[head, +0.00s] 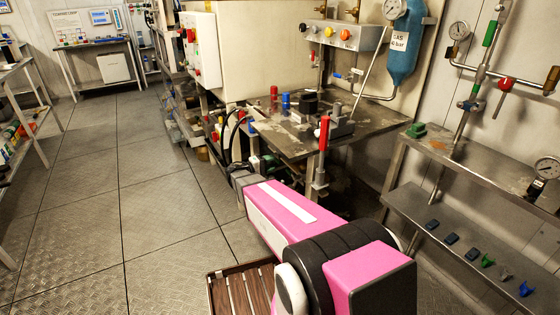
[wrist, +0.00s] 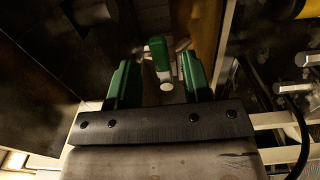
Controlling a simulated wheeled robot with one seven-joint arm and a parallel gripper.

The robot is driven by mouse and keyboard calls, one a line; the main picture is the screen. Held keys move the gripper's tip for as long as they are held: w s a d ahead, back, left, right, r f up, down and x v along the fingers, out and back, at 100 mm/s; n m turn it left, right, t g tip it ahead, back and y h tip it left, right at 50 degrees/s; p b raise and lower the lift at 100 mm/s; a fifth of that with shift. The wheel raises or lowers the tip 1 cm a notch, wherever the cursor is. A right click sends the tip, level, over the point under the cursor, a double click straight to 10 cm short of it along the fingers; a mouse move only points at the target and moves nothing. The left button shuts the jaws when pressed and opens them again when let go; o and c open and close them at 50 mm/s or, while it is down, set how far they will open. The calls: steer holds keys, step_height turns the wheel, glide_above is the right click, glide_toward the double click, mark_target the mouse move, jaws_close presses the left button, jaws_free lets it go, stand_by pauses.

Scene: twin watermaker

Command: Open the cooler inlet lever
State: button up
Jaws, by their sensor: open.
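A lever with a green handle (wrist: 158,52) and a pale metal end shows in the wrist view; I take it to be the cooler inlet lever. My gripper (wrist: 158,78) is open, with one green finger on each side of the lever. The handle stands between the fingers, near their tips, with a gap visible on both sides. I cannot tell how deep it sits between them. In the head view my pink arm reaches forward to the lower side of the workbench, and the lever cannot be made out there.
A steel workbench (head: 375,128) with red and blue handled parts stands above and right of my arm's end. A light frame bar (wrist: 285,120) and pipes are close on the right in the wrist view. A shelf (head: 455,235) stands at right. The floor (head: 85,215) at left is clear.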

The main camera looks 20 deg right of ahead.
mark_target(276, 161)
steer(key=shift+w+d, duration=0.25)
steer(key=shift+d, duration=1.1)
steer(key=shift+w+d, duration=0.25)
steer(key=shift+d, duration=1.05)
jaws_close()
